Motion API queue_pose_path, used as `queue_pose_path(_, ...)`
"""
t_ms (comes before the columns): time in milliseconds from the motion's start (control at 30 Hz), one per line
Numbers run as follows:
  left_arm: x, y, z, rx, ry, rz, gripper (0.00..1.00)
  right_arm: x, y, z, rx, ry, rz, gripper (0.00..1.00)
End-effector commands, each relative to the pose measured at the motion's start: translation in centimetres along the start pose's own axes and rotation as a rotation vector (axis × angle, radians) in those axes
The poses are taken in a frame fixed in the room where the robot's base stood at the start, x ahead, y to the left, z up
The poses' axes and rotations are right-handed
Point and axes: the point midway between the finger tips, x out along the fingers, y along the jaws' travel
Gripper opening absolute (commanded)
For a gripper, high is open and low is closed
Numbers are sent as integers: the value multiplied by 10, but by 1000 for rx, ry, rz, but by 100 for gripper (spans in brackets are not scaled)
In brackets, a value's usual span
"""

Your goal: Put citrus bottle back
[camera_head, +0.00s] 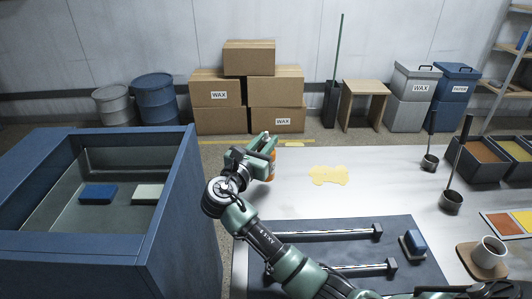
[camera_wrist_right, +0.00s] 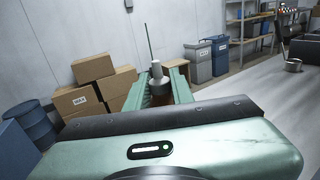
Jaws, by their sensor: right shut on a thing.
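The citrus bottle (camera_head: 271,169) shows as a narrow orange strip between the fingers of my right gripper (camera_head: 268,152). My right gripper is shut on it at the left far edge of the white table. In the right wrist view, the bottle's pale, pointed top (camera_wrist_right: 157,72) rises between the two green fingers of the gripper (camera_wrist_right: 158,88). The bottle looks about upright there. Its lower part is mostly hidden by the fingers and the gripper body. I cannot tell whether its base touches the table. My left gripper is not in view.
A yellow patch (camera_head: 328,175) lies on the white table (camera_head: 390,190) right of the gripper. A dark mat (camera_head: 330,252) with metal rods lies in front. A blue basin (camera_head: 180,205) stands left. Dark pots (camera_head: 451,202), colour trays and a cup (camera_head: 489,252) are right.

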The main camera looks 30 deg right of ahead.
Motion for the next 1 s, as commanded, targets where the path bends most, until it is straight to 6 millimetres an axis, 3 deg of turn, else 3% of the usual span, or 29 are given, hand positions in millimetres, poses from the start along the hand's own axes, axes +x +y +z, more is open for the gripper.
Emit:
queue_pose_path(200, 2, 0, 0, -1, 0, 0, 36, 0, -1, -32, -5, 0, -1, 0)
queue_pose_path(633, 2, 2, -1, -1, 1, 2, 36, 0, 0, -39, -3, -1, 0, 0)
queue_pose_path(667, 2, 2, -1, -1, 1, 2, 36, 0, 0, -39, -3, 1, 0, 31)
queue_pose_path(700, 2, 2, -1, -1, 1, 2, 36, 0, 0, -39, -3, 1, 0, 42)
queue_pose_path(1000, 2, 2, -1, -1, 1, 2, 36, 0, 0, -39, -2, 1, 0, 45)
